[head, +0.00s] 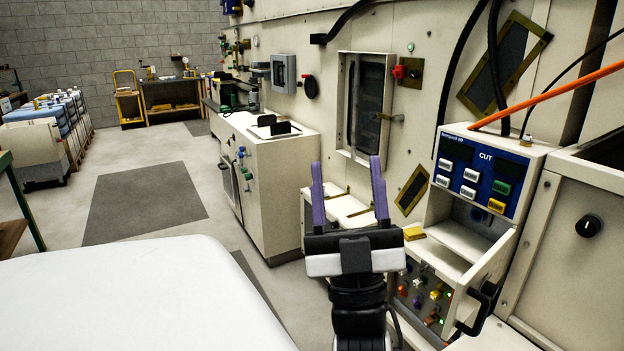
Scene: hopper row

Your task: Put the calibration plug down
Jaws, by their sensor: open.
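My gripper (346,166) is in the lower middle of the head view, with its two purple fingers pointing up and spread wide apart. It is open and I see nothing between the fingers. Behind the fingers is a pale ledge (345,206) along the machine wall. A small yellow block (413,233) lies just right of the gripper, beside the blue-panelled unit. I cannot tell whether it is the calibration plug, and I see nothing else that I can name as the plug. My gripper and wrist hide part of the ledge and the wall below it.
A unit with a blue button panel (482,172) and an open bay stands at the right, its dark handle (478,308) jutting out. A pale cabinet (285,190) with black holders on top stands left of the gripper. Grey floor (150,190) is clear further left.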

